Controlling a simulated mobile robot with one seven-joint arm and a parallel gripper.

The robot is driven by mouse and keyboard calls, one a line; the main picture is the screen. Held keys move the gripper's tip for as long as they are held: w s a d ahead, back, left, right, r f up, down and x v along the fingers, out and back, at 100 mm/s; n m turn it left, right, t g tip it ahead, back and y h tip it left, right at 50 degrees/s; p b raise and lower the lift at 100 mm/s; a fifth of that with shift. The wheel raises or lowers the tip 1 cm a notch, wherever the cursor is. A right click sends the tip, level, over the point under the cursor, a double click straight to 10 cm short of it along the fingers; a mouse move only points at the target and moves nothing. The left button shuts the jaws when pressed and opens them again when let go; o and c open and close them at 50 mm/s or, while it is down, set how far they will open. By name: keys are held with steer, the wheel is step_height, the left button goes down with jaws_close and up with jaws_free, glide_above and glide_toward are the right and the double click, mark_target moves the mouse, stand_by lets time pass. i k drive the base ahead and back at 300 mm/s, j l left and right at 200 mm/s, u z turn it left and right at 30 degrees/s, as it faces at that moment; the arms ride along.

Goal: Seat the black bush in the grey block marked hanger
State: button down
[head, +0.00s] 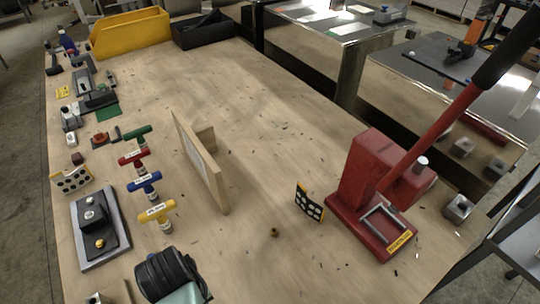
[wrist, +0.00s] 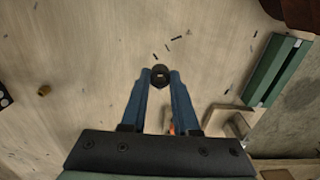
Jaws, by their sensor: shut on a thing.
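In the wrist view my gripper (wrist: 160,78) has its two blue fingers closed on the black bush (wrist: 160,73), a short dark ring held at the fingertips. The pale wood bench top lies below it. The gap between bush and bench is hard to judge from this view.
A red lever press (head: 375,180) stands at the right. A wooden stand (head: 200,160) is mid-bench, with coloured T-handles (head: 144,184) to its left. A dark block on a grey plate (head: 122,243) is at lower left. The far middle of the bench (head: 255,100) is mostly clear.

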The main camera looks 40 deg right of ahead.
mark_target(452, 212)
steer(key=l+z, duration=0.2)
steer(key=z, duration=0.25)
steer(key=k+l+z, duration=0.1)
steer(key=l+z, duration=0.15)
steer(key=z, duration=0.2)
steer(key=l+z, duration=0.2)
steer(key=z, duration=0.25)
steer(key=i+l+z, duration=0.15)
steer(key=i+l, duration=0.4)
steer(key=l, duration=0.15)
